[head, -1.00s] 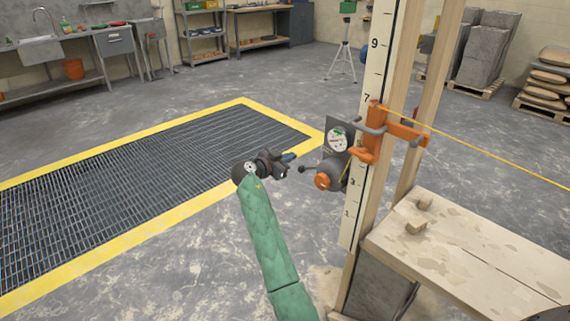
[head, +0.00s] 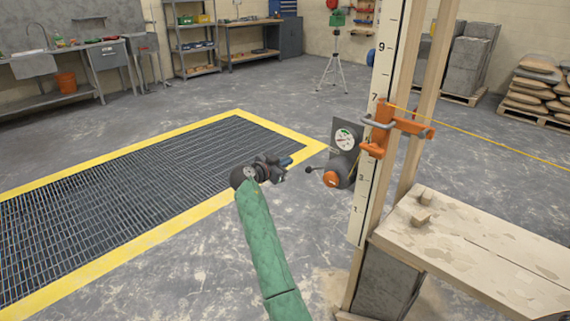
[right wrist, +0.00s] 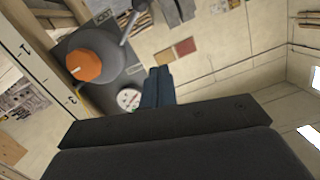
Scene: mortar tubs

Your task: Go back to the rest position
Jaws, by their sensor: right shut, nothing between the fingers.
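My right gripper (head: 286,163) is at the end of my green-sleeved arm, in the air left of the grey device in the head view. Its blue fingers are together with nothing between them, as the right wrist view (right wrist: 158,88) also shows. The grey device with an orange knob (head: 331,179), a lever and a round dial (head: 345,139) is by the numbered post (head: 378,110). A visible gap separates the gripper from the lever. My left gripper is not in view.
An orange clamp (head: 381,127) with a yellow string is on the post. A wooden bench (head: 480,250) stands at right. A yellow-edged floor grate (head: 130,170) lies at left. Shelves, a tripod (head: 335,70) and stacked sacks (head: 540,85) are far back. The floor between is clear.

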